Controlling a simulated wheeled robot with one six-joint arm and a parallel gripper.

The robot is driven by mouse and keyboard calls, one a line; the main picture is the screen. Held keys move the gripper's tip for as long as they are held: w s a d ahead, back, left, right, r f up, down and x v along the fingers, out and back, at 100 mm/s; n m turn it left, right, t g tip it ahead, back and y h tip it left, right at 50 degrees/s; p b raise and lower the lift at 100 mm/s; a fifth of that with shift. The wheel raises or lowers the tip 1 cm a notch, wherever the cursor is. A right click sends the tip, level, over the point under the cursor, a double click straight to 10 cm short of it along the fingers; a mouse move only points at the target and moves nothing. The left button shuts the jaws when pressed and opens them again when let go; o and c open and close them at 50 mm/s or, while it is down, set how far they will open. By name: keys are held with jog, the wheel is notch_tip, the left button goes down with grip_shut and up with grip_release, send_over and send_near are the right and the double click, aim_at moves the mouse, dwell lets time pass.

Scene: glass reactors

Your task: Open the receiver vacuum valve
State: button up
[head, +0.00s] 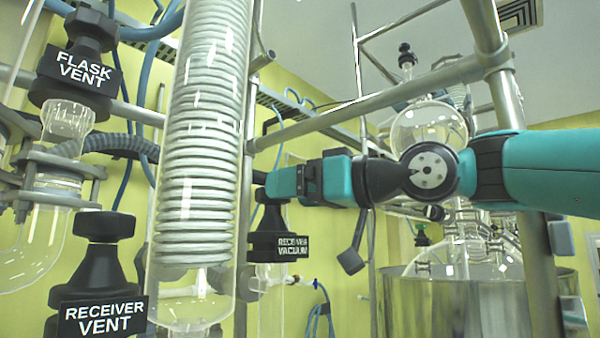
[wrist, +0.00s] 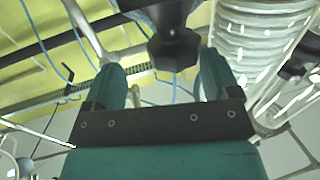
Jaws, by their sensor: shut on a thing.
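The receiver vacuum valve (head: 274,222) is black, with a label reading RECEIVER VACUUM (head: 285,246), right of the glass coil condenser in the head view. My gripper (head: 268,184), teal and black, reaches in from the right at the top of this valve. In the wrist view the black valve knob (wrist: 175,50) shows between the two teal fingers of my gripper (wrist: 163,68). The gripper is shut on the knob. The fingers partly hide the knob's top in the head view, and its turn angle cannot be told.
The coil condenser (head: 205,130) stands close left of the valve. The receiver vent valve (head: 103,285) and flask vent valve (head: 82,65) are farther left. Metal frame bars (head: 370,112) cross behind and above my arm. A steel vessel (head: 455,300) stands at the right.

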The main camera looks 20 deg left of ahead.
jog(key=shift+w+d+r+n+g+p, duration=0.1)
jog(key=shift+w+r+n+g+p, duration=0.1)
jog(key=shift+n+g+p, duration=0.35)
jog(key=shift+w+d+r+n+g+p, duration=0.15)
jog(key=shift+n+g+p, duration=0.1)
jog(key=shift+g+p, duration=0.55)
jog(key=shift+w+d+r+n+g+p, duration=0.1)
jog(key=shift+w+n+g+p, duration=0.1)
jog(key=shift+n+g+p, duration=0.5)
jog(key=c, duration=0.4)
jog(key=shift+s+g+p, duration=0.1)
jog(key=shift+g+p, duration=0.35)
jog(key=shift+p, duration=0.6)
jog(key=shift+c, duration=1.4)
jog(key=g+p, duration=0.1)
jog(key=n+g+p, duration=0.1)
jog(key=p, duration=0.1)
jog(key=shift+s+a+n, duration=0.15)
jog(key=shift+a+n, duration=0.1)
jog(key=shift+n, duration=0.05)
jog(key=shift+f+g+p, duration=0.3)
jog(key=shift+g, duration=0.1)
jog(key=o, duration=0.9)
jog(key=shift+a+f, duration=0.1)
jog(key=shift+f, duration=0.05)
jog(key=shift+c, duration=0.2)
